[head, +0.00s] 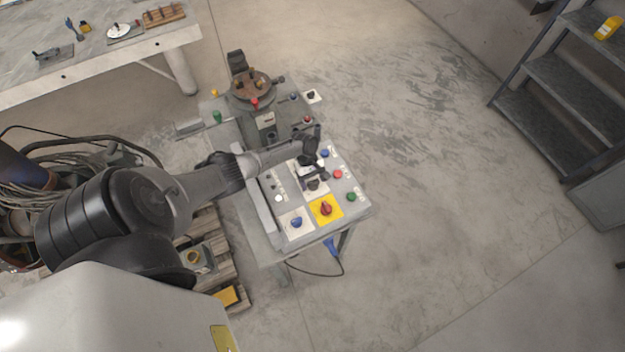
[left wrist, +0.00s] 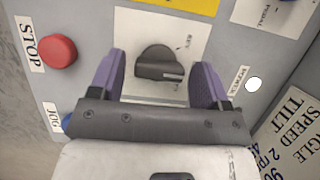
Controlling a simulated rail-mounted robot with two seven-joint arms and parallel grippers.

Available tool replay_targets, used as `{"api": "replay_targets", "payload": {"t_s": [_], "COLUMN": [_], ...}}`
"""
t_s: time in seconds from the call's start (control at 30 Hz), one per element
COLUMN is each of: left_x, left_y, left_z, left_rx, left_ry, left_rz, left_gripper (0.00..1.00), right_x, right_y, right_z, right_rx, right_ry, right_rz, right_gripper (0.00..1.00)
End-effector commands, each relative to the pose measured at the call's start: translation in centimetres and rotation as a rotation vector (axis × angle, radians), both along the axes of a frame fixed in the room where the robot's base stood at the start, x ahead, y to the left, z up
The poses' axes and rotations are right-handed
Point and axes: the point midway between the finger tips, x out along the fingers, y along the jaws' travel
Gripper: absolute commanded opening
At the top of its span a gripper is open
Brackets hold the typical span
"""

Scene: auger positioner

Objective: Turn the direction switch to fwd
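The direction switch (left wrist: 157,64) is a black rotary knob on a pale square plate in the left wrist view. Its light mark is toward the right end of its handle bar. Small lettering, seemingly REV, is above and right of the knob; other legend text is hidden or too small. My left gripper (left wrist: 159,70) is open, with one purple finger on each side of the knob and a visible gap on both sides. In the head view my left gripper (head: 310,166) is over the control panel (head: 277,232) and partly hides the switch. My right gripper is not in view.
A red STOP button (left wrist: 58,51) is left of the switch, with a blue JOG button partly hidden below. A white lamp (left wrist: 253,84) is to the right. A red knob on a yellow plate (head: 326,209) and a blue knob (head: 296,222) are on the panel's near side.

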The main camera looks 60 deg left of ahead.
Motion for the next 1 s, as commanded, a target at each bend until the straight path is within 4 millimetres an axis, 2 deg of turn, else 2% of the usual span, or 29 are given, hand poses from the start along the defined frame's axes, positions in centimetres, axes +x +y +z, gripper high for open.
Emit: {"api": "replay_targets", "payload": {"t_s": [0.07, 0.43, 0.73, 1.0], "left_x": [0.00, -0.01, 0.02, 0.12], "left_y": [0.00, 0.00, -0.01, 0.00], "left_z": [0.00, 0.01, -0.04, -0.08], "left_rx": [0.000, 0.000, -0.001, -0.001], "left_ry": [0.000, 0.000, 0.001, 0.001], "left_rz": [0.000, 0.000, -0.055, -0.251], "left_gripper": [0.63, 0.28, 0.28, 0.28], "right_x": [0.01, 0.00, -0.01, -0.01], "right_y": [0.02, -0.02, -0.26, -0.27], "right_z": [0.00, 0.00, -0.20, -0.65], "right_rx": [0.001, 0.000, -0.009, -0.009], "right_ry": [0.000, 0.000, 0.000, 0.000], "right_rz": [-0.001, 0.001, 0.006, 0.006], "right_gripper": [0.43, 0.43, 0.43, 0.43]}}
